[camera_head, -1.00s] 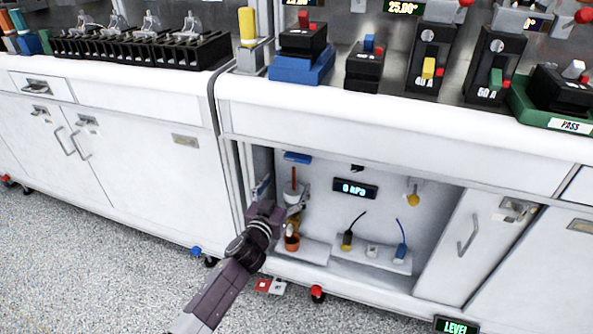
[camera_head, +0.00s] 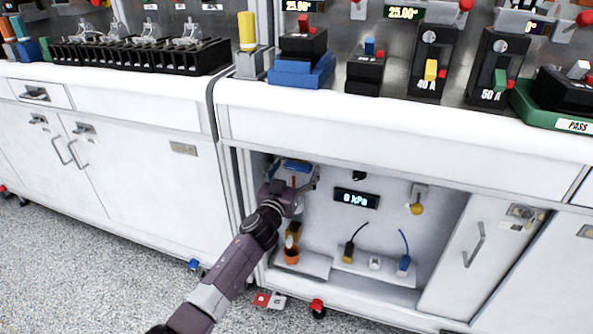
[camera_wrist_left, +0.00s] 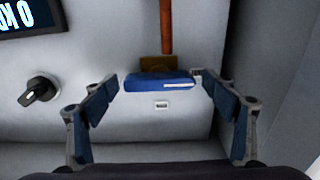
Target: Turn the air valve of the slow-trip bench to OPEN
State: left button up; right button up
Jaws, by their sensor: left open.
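The air valve appears to be the blue handle (camera_head: 297,165) at the upper left inside the open bay under the bench. In the left wrist view the blue handle (camera_wrist_left: 157,82) lies crosswise to a red-brown pipe (camera_wrist_left: 166,28), with a brass-coloured body (camera_wrist_left: 157,62) between them. A white stripe marks one end of the handle. My left gripper (camera_head: 295,176) reaches into the bay at the handle. In the wrist view its open fingers (camera_wrist_left: 161,92) stand on either side of the handle. The right finger is very close to the handle's end; I cannot tell whether it touches. My right gripper is not in view.
A display (camera_head: 356,198) reads 0 kPa. An orange cup (camera_head: 291,256) and several small items stand on the bay's floor. The bay's left wall is close to my arm.

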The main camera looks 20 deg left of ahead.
pick_arm(q)
jog(key=shift+w, duration=0.1)
jog(key=shift+c, duration=0.4)
jog(key=c, duration=1.1)
